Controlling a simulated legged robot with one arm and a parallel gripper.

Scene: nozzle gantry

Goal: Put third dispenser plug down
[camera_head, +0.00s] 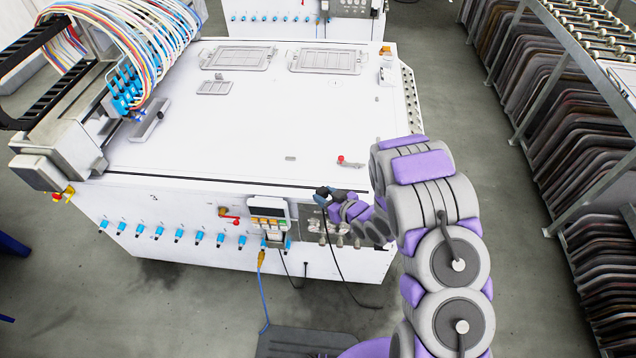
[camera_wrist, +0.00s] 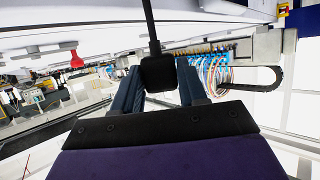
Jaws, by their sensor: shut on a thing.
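My gripper (camera_head: 322,195) is at the front right edge of the white machine table, just right of the control panel. In the wrist view my gripper (camera_wrist: 159,72) has its two dark blue fingers shut on a black plug (camera_wrist: 157,74). A black cable (camera_wrist: 151,28) runs from the plug toward the top of that view. In the head view the plug is too small to make out clearly. Its black cable (camera_head: 335,255) hangs from my gripper down the machine's front to the floor.
The control panel (camera_head: 268,210) has cables below it, including one with a yellow connector (camera_head: 261,258). The white tabletop (camera_head: 230,130) is largely bare, with a red knob (camera_head: 340,158) near its front. Blue fittings line the machine's front. A rack of boards (camera_head: 560,110) stands right.

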